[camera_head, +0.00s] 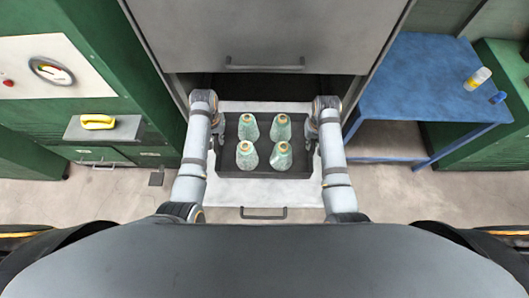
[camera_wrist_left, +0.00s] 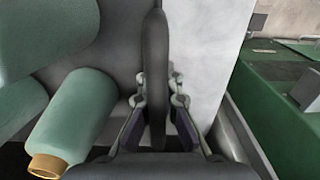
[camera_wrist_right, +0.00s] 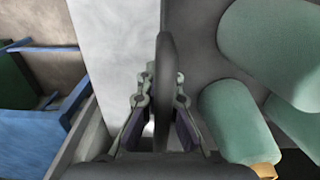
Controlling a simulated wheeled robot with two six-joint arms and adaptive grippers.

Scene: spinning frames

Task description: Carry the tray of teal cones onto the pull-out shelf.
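The dark tray (camera_head: 265,171) holds several teal cones (camera_head: 247,129) with gold tips, all upright. It lies over the white pull-out shelf (camera_head: 265,193), which is drawn out below a grey cabinet front. I cannot tell whether the tray touches the shelf. My left gripper (camera_head: 214,140) is at the tray's left side, its fingers close on both sides of a dark handle (camera_wrist_left: 156,60). My right gripper (camera_head: 315,140) is likewise shut on the handle at the right side (camera_wrist_right: 165,60). Teal cones show beside the handles in the left wrist view (camera_wrist_left: 72,115) and right wrist view (camera_wrist_right: 235,118).
A grey cabinet drawer with a handle (camera_head: 265,66) is behind the shelf. A blue table (camera_head: 415,80) with a small bottle (camera_head: 477,78) stands at the right. A green cabinet at the left carries a yellow object (camera_head: 98,122) on a ledge.

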